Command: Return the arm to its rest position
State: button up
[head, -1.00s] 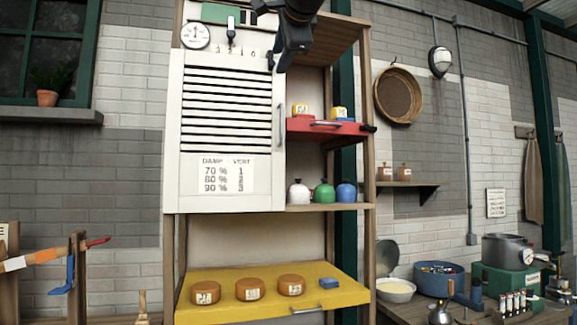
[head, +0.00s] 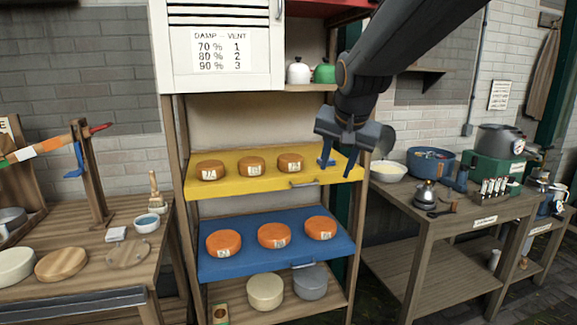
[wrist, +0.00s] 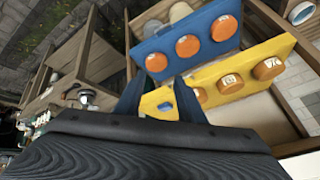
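My gripper (head: 338,163) hangs pointing down at the right end of the yellow shelf board (head: 240,187) in the head view. In the wrist view its two dark fingers (wrist: 158,78) stand apart with a gap between them. I see nothing held. My arm reaches in from the upper right of the head view, bent down at the wrist.
Orange cheeses (head: 251,167) line the yellow board. More cheeses (head: 273,236) sit on the blue board (head: 225,268) below. A wooden rack post stands close to my gripper. Right of it is a bench (head: 450,225) with a white bowl (head: 387,171) and pots.

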jog(key=s+d+f+n+g, duration=0.2)
jog(key=s+d+f+g, duration=0.1)
jog(key=s+f, duration=0.9)
jog(key=s+d+f+n+g, duration=0.2)
jog(key=s+d+f, duration=0.3)
jog(key=s+f, duration=0.6)
jog(key=shift+s+f+n+g, duration=0.35)
jog(key=shift+s+g, duration=0.25)
jog(key=shift+s, duration=0.55)
